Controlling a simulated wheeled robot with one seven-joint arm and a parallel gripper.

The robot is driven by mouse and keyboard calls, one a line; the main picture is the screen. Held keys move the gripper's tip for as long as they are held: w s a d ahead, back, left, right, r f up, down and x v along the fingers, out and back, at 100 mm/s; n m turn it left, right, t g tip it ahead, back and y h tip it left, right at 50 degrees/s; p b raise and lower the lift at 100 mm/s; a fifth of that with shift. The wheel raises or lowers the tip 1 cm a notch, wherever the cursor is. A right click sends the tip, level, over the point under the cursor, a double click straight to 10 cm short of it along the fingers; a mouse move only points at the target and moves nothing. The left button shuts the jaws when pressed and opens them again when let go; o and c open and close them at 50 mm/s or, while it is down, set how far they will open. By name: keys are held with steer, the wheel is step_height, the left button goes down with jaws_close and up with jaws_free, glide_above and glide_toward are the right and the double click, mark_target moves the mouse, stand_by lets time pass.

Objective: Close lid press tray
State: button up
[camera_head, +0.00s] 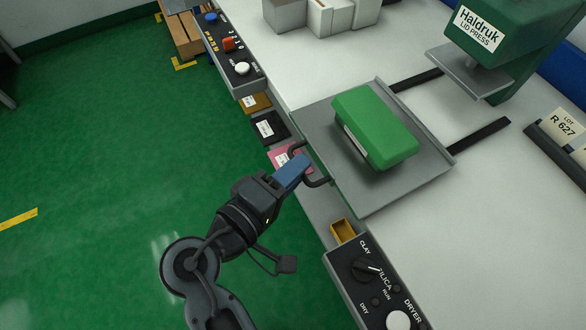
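The lid press tray (413,180) is a flat grey plate, pulled out toward the front edge of the bench. A green box with a white label (374,125) lies on it. Two dark rails run from the tray back toward the green lid press (486,40), whose grey plate is clear of the tray. A dark handle (318,182) sticks out from the tray's front edge. My gripper (296,168), with blue fingers, is at the handle and covers its middle. Whether the fingers are shut on the handle is hidden.
A control panel with knobs (232,50) is at the upper left, and a dryer panel (372,280) at the bottom. A small yellow bin (343,230) sits beside the dryer panel. Pale boxes (318,15) stand at the back. Green floor lies open on the left.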

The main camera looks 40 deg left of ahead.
jaws_close()
stand_by(1.1)
